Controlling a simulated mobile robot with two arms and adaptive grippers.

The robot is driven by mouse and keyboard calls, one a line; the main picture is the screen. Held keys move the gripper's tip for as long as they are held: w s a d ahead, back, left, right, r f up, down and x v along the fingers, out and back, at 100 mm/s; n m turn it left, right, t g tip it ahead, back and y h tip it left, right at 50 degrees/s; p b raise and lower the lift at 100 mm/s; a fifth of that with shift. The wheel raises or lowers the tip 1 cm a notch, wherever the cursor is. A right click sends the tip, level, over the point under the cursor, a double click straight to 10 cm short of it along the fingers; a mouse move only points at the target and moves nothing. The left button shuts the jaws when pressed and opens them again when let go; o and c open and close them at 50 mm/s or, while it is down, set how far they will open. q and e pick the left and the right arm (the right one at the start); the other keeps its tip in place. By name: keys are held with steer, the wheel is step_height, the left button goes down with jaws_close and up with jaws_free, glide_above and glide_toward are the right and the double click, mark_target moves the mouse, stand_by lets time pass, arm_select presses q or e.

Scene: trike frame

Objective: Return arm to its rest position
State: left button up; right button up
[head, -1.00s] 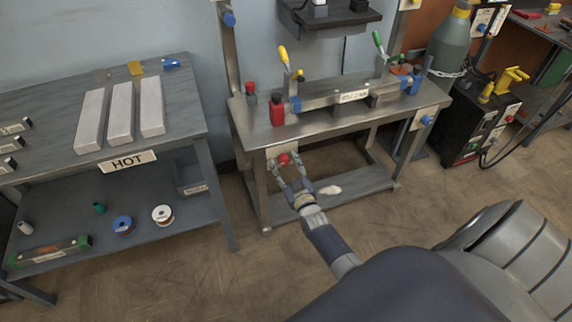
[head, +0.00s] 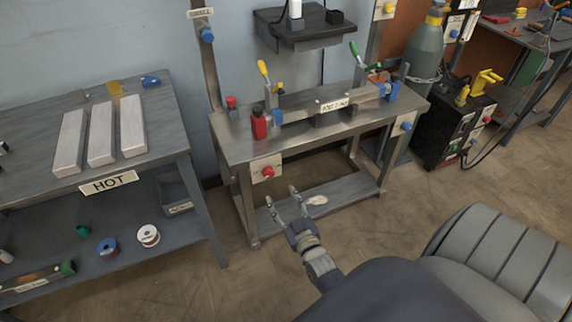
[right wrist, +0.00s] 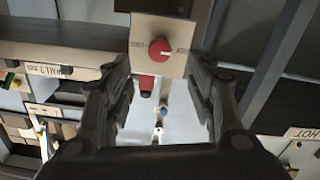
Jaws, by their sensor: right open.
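My right gripper (head: 286,204) is open and empty in the head view, in front of the steel welding bench (head: 232,149) and below its top. A red knob (head: 268,172) on a pale plate sits at the bench's front left, a short way up and left of the fingertips, not touched. In the right wrist view the red knob (right wrist: 160,49) shows ahead, between and beyond the two open fingers (right wrist: 160,95). My left gripper is not in view.
A red bottle (head: 259,124) and toggle clamps stand on the bench. A table with pale bars and a HOT sign (head: 108,182) is at left. A gas cylinder (head: 424,55) and a black welder (head: 452,120) are at right. The floor in front is clear.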

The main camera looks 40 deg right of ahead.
steer(key=shift+v, duration=0.85)
